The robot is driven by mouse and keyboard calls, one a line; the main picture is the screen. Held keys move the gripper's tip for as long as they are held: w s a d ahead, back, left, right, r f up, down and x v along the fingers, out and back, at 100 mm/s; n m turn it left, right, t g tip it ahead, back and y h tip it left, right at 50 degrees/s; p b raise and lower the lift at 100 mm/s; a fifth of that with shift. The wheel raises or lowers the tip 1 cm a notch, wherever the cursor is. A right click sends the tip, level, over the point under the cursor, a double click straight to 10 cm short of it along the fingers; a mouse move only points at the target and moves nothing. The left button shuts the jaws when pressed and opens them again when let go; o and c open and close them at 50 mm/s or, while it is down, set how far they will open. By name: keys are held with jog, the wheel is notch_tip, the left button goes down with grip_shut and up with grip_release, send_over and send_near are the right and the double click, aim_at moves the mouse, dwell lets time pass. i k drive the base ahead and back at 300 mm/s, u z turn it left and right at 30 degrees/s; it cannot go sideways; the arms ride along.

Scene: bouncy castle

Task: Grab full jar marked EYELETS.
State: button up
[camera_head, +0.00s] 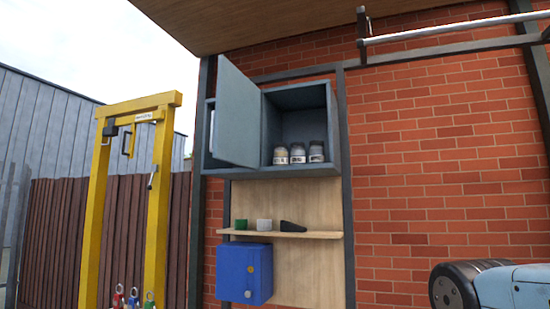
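Three small jars stand side by side at the front of an open grey-blue wall cabinet (326,172). The left jar (281,155) has pale contents, and the middle jar (298,154) and right jar (316,152) look greyer. Each has a white label, but the lettering is too small to read, so I cannot tell which is marked EYELETS. How full each jar is cannot be made out. My gripper is not in view; a light blue and dark part at the lower right looks like my own arm.
The cabinet door (237,118) hangs open at the left. Below, a wooden shelf (318,235) holds a green block (241,224), a pale green block (264,225) and a black wedge (292,227). A blue box (238,273) is underneath. A yellow frame (94,220) stands left; a metal bar (455,29) crosses upper right.

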aim_at(281, 154)
jog(key=i, duration=0.9)
jog(key=z, duration=0.05)
